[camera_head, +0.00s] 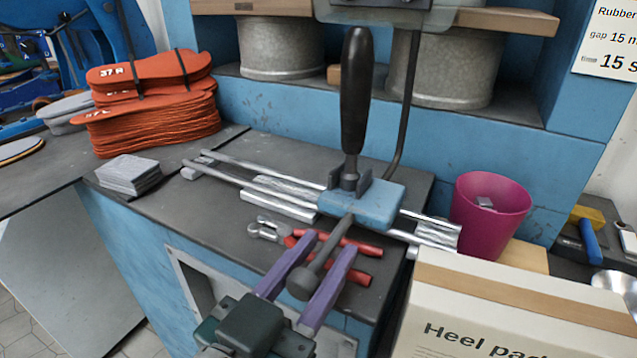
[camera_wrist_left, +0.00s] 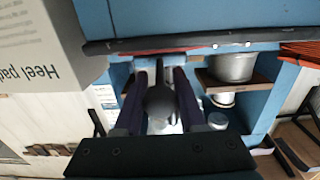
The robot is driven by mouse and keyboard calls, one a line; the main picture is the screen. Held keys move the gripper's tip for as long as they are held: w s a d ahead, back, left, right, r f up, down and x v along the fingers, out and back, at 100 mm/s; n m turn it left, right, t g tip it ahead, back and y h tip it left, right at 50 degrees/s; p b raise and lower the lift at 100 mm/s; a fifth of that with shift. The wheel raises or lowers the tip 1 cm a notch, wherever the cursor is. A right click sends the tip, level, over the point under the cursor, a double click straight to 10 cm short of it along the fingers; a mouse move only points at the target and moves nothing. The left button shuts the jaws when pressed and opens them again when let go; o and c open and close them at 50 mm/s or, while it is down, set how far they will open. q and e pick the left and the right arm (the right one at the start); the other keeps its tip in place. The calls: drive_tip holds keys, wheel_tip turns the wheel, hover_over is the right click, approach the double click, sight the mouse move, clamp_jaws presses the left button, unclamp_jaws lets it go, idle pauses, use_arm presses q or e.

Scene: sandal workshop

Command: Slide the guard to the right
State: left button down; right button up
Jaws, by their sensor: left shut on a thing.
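The guard seems to be the clear panel (camera_head: 385,12) at the top of the head view, cut off by the frame edge. A dark bent rod runs down from it behind a blue sliding block (camera_head: 375,205). The block sits on two silver rails (camera_head: 225,178). A grey rod with a round knob (camera_head: 303,284) sticks out from the block toward me. My left gripper (camera_head: 329,242) has its purple fingers on either side of this knobbed rod and is shut on it. The knob also shows between the fingers in the left wrist view (camera_wrist_left: 160,100). My right gripper is out of view.
A black upright handle (camera_head: 355,95) stands at the block. Red-handled pliers (camera_head: 355,248) lie under my left fingers. A pink cup (camera_head: 490,218) stands by the rails' right end, behind a heel pad box (camera_head: 520,305). Orange soles (camera_head: 150,120) and grey pads (camera_head: 128,172) are at left.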

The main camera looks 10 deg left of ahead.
use_arm(q)
drive_tip(key=shift+s+d, duration=0.25)
drive_tip(key=shift+d, duration=0.4)
drive_tip(key=shift+s+d, duration=0.2)
drive_tip(key=shift+d, duration=0.4)
drive_tip(key=c, duration=0.5)
unclamp_jaws()
drive_tip(key=p+v, duration=0.1)
drive_tip(key=v, duration=0.9)
